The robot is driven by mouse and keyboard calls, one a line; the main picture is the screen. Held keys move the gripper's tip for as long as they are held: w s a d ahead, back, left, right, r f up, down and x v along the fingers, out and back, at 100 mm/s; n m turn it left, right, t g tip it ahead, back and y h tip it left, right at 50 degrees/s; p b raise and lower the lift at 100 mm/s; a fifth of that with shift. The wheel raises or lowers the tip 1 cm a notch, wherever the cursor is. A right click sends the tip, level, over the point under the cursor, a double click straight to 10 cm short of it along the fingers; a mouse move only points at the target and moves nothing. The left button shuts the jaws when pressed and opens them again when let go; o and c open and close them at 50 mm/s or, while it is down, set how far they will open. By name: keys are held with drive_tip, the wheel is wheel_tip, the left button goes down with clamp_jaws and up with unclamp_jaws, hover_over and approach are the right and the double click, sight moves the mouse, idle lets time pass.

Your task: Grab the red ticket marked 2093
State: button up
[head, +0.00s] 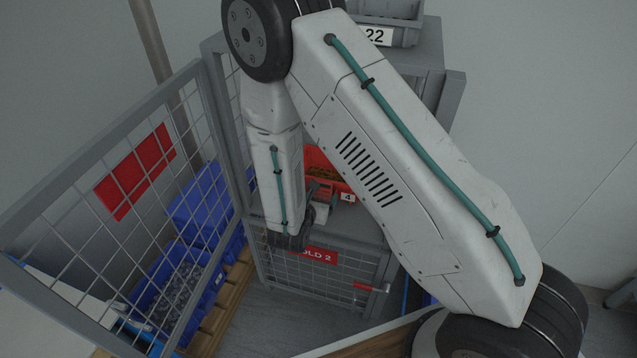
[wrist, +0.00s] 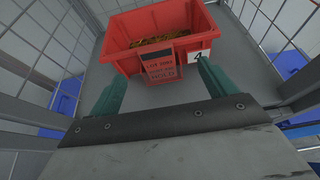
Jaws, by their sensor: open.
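A red ticket (wrist: 161,68) with dark lettering stands against the front of a red bin (wrist: 118,52) in the wrist view. Its print is too small to read, so I cannot confirm 2093. My gripper (wrist: 160,74) is open, with its two teal fingers apart on either side of the ticket and nothing held between them. In the head view my arm hides most of the gripper and part of the red bin (head: 318,160).
The red bin holds brownish small parts and stands on a grey shelf inside a mesh cage. An open mesh door (head: 95,200) is at the left. Blue bins (head: 205,200) stand beyond it. A grey bin marked 22 (head: 390,12) sits on top.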

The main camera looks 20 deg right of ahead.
sight(322, 185)
drive_tip(key=x, duration=0.8)
drive_tip(key=shift+w+a+f, duration=0.1)
drive_tip(key=shift+w+a, duration=0.05)
drive_tip(key=shift+a, duration=0.25)
drive_tip(key=c, duration=1)
